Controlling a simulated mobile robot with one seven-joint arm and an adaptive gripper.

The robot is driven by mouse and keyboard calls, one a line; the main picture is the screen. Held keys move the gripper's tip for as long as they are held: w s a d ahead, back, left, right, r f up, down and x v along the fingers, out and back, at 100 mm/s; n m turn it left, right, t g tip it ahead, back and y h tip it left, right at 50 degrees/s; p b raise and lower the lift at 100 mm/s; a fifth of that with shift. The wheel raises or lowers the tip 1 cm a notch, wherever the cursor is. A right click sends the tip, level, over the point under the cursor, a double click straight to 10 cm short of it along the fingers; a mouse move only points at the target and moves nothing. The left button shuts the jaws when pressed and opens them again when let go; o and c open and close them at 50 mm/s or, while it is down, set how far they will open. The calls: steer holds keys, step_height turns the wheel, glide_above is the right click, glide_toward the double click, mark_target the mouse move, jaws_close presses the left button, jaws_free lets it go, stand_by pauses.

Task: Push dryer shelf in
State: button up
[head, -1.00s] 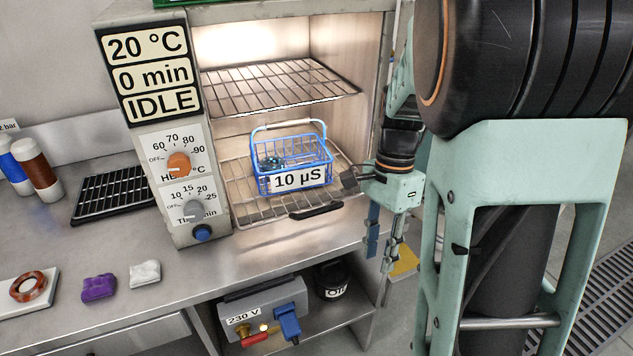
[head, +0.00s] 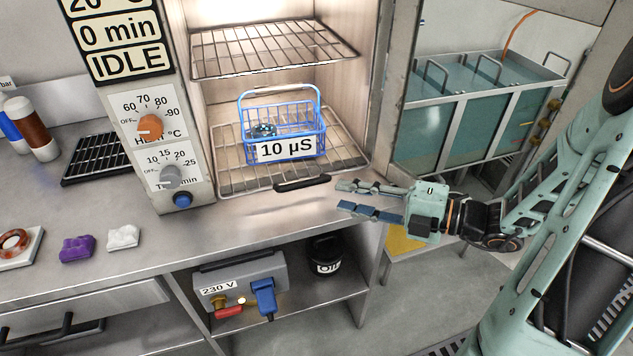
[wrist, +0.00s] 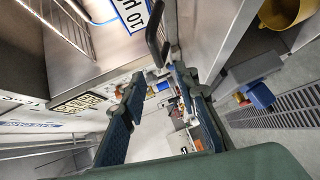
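The lower dryer shelf (head: 235,180) is a wire rack that sticks out a little at the front of the dryer, with a dark handle (head: 302,183) on its front edge. A blue wire basket (head: 284,132) labelled "10 µS" stands on it, with small parts inside. My gripper (head: 352,198) is open and empty, to the right of the handle, pointing left, with a small gap between them. In the wrist view the handle (wrist: 157,38) shows ahead of the open fingers (wrist: 155,95), with part of the basket label at the top.
The upper rack (head: 272,47) is empty. The dryer door (head: 480,90) stands open on the right. The control panel (head: 150,125) is at left. A steel bench (head: 180,235) lies in front, with a purple piece (head: 77,248) and a white piece (head: 123,237) on it.

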mark_target(310, 185)
steer(key=shift+m+t, duration=0.3)
steer(key=shift+m, duration=0.1)
steer(key=b+x, duration=0.1)
steer(key=x, duration=0.4)
steer(key=b+x, duration=0.1)
steer(key=x, duration=0.4)
steer(key=shift+w+a+b, duration=0.15)
steer(key=shift+w+b, duration=0.2)
steer(key=shift+w, duration=0.05)
steer(key=shift+c, duration=0.2)
jaws_close()
